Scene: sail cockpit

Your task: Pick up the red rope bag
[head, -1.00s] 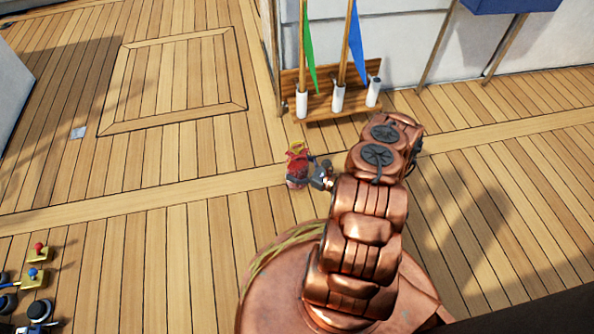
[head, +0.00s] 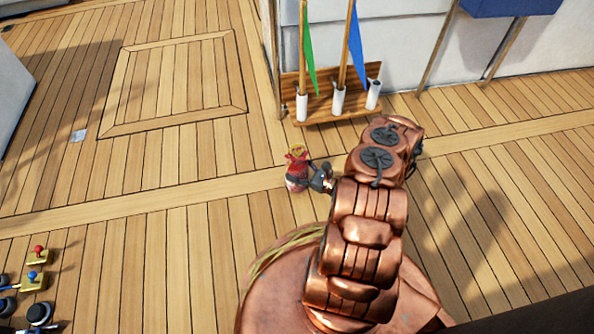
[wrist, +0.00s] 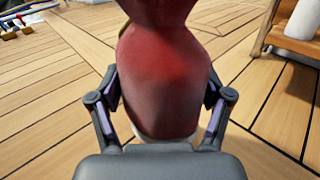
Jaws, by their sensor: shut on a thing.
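The red rope bag (head: 296,171) is upright, with a pinched upper part and a yellow top, in the middle of the head view. In the wrist view the bag (wrist: 163,80) fills the middle and its top runs out of the frame. My gripper (head: 311,177) is at the bag's right side in the head view. In the wrist view my gripper (wrist: 162,100) has one finger on each side of the bag, shut on its lower body. The fingertips are partly hidden by the bag. I cannot tell whether its base touches the deck.
A wooden rack (head: 330,95) with white tubes and green and blue flags stands against the wall behind. Control levers (head: 37,280) with red and blue knobs are at the lower left. The planked deck (head: 130,190) left of the bag is clear.

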